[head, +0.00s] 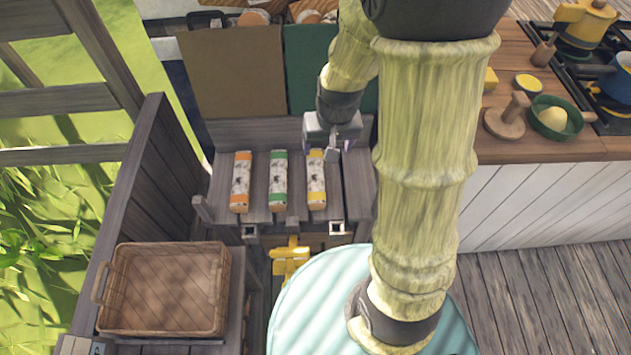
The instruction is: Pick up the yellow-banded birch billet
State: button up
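The yellow-banded birch billet (317,180) lies on a grey slatted wooden shelf (258,213), the rightmost of three billets. It has white, dark-flecked bark and a yellow band. A green-banded billet (279,180) and an orange-banded billet (240,181) lie to its left, roughly parallel and apart from each other. My gripper (333,152) is over the far end of the yellow-banded billet and slightly to its right, and partly hides that end. I cannot tell how high it is above the billet, nor whether its fingers are apart.
A wicker basket (165,290) stands at the lower left. A wooden counter (560,145) at the right bears a green bowl (571,132), a wooden press and a stove with pots. Brown and green panels (230,75) stand behind the shelf. A dark wooden wall (150,180) bounds the left.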

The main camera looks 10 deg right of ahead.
jog(key=m+b, duration=0.1)
jog(key=b, duration=0.3)
send_over(316, 174)
jog(key=s, duration=0.3)
notch_tip(316, 174, down, 16)
jog(key=f, duration=0.1)
jog(key=shift+w+a+r+h, duration=0.15)
jog(key=shift+a+r+h, duration=0.2)
jog(key=shift+a, duration=0.1)
jog(key=f, duration=0.4)
jog(key=w+f, duration=0.1)
jog(key=f, duration=0.3)
jog(key=w+f, duration=0.1)
jog(key=f, duration=0.3)
jog(key=shift+d, duration=0.25)
jog(key=shift+f, duration=0.15)
jog(key=shift+w+d+f, duration=0.1)
jog(key=shift+w+f, duration=0.1)
jog(key=shift+f, duration=1.05)
jog(key=shift+w+f, duration=0.2)
jog(key=shift+f, duration=1)
